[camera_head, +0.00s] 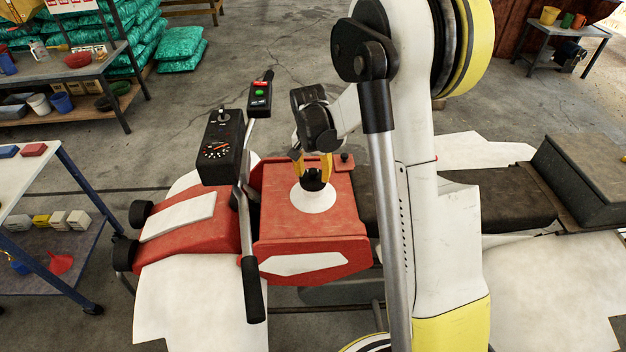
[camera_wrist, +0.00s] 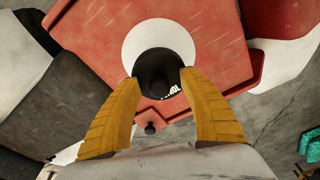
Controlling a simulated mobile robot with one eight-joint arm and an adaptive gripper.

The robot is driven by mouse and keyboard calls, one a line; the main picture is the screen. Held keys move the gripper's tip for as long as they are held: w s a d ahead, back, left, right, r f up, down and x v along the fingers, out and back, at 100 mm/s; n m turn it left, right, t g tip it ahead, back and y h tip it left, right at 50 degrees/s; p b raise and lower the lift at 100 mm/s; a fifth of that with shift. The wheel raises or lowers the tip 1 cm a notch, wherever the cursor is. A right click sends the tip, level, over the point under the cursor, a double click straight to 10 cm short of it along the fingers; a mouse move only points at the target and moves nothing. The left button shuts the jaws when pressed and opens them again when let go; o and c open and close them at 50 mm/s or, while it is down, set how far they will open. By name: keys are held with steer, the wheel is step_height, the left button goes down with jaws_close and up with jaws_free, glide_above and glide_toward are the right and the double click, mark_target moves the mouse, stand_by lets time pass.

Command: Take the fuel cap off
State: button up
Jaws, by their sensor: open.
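The black fuel cap (camera_head: 314,181) sits on a white round base (camera_head: 313,201) on top of the red tank (camera_head: 312,232) in the head view. The cap also shows in the wrist view (camera_wrist: 158,70), dark against the white disc. My gripper (camera_head: 314,165) points down over the cap with its yellow fingers open. In the wrist view the fingertips (camera_wrist: 157,78) lie on either side of the cap's near edge. I cannot tell whether they touch it. My arm hides part of the vehicle in the head view.
A black control box (camera_head: 221,147) and a lever with a black grip (camera_head: 254,290) stand left of the tank. A dark seat (camera_head: 485,200) lies to the right. Shelves and a cart (camera_head: 30,190) stand on the left, with open concrete floor behind.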

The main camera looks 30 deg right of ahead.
mark_target(314, 170)
steer(key=shift+r, duration=0.1)
jaws_close()
steer(key=shift+r, duration=0.15)
steer(key=shift+r, duration=0.25)
steer(key=r+p, duration=0.2)
steer(key=r, duration=0.2)
steer(key=shift+s, duration=0.2)
steer(key=s+r+p, duration=0.1)
steer(key=s+r, duration=0.2)
steer(key=s, duration=0.2)
steer(key=s+d+r+p, duration=0.1)
steer(key=s+r, duration=0.2)
steer(key=s, duration=0.3)
steer(key=shift+s, duration=0.15)
